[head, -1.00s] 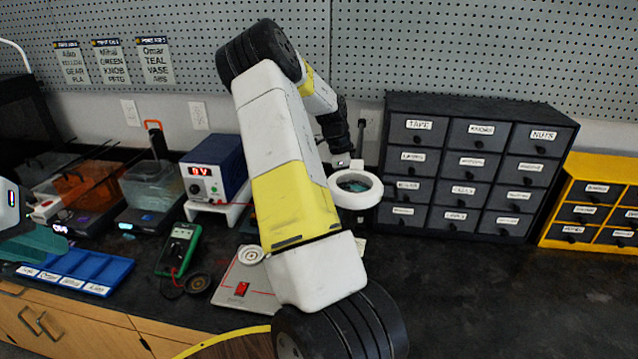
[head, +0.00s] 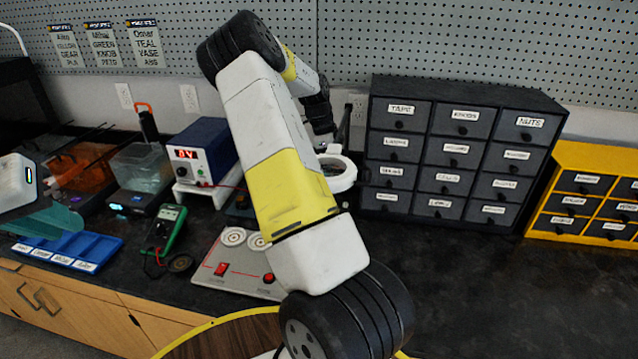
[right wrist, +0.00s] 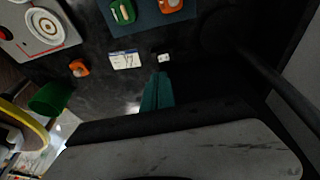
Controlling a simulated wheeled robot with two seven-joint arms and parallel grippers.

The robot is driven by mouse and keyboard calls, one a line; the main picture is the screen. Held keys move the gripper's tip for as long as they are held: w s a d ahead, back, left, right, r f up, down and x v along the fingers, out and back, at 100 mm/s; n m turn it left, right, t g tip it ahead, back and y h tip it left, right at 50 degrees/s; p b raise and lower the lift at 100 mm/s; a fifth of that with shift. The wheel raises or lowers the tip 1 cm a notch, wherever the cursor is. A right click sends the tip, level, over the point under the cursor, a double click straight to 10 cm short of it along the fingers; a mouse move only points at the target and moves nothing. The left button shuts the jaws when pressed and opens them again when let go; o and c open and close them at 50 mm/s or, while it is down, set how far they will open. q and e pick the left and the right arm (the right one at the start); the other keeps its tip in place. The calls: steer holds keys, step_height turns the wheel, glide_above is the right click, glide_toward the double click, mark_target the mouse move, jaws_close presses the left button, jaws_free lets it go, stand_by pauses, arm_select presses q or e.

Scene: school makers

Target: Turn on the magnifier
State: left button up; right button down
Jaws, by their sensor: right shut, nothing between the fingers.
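The magnifier's white ring lens (head: 340,172) stands at the back of the bench in the head view, left of the dark drawer cabinet. My right arm crosses in front and covers part of it. My right gripper is hidden in the head view; in the right wrist view its teal fingers (right wrist: 157,92) are together and empty, above the dark bench top. No switch of the magnifier can be made out. My left gripper (head: 42,224) shows its teal fingers at the far left over the blue tray; I cannot tell their opening.
A dark drawer cabinet (head: 455,150) and a yellow one (head: 590,190) stand at the right. A power supply (head: 200,155), a green multimeter (head: 170,228) and a plate with a red switch (head: 222,268) are left of my arm.

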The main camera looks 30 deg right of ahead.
mark_target(346, 206)
steer(key=x, duration=1)
